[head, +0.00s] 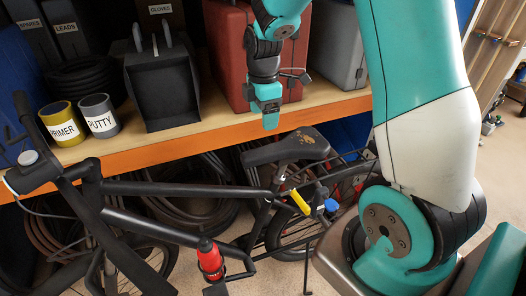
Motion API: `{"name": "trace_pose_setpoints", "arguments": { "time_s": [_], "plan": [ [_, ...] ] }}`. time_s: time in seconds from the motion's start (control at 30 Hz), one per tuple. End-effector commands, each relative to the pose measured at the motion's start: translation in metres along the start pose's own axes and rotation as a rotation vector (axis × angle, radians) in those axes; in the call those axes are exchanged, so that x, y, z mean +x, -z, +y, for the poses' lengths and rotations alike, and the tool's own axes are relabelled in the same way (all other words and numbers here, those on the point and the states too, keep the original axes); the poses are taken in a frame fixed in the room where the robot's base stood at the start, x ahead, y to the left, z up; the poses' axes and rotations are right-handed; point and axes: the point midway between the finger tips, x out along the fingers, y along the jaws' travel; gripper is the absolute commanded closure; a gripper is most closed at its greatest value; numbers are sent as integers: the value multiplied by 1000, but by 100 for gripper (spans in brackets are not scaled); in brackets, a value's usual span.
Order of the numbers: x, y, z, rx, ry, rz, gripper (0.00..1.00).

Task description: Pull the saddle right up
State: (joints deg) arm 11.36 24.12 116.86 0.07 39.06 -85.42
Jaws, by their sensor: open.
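A black bicycle stands in front of the shelf, with its handlebar at the left of the head view. Its dark saddle (285,147) has a worn brown patch on top and sits low, just above the frame. A yellow lever (299,201) shows on the frame below the saddle. My gripper (271,121) hangs above the saddle, pointing down, with a gap between them. It is open and holds nothing. The far finger is mostly hidden behind the near one.
The wooden shelf (190,139) with an orange edge runs behind the bicycle. It bears a primer tin (63,124), a putty tin (99,116), a black scoop (162,88) and a red case (228,52). A red bottle (210,260) is on the bicycle frame. Coiled hoses (190,190) lie below.

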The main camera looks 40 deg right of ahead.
Motion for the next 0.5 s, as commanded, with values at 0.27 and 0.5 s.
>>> {"name": "trace_pose_setpoints", "arguments": {
  "time_s": [0.27,0.5],
  "plan": [
    [66,0,-2,0,6,0,23],
    [110,0,-1,1,3,1,23]
  ]
}}
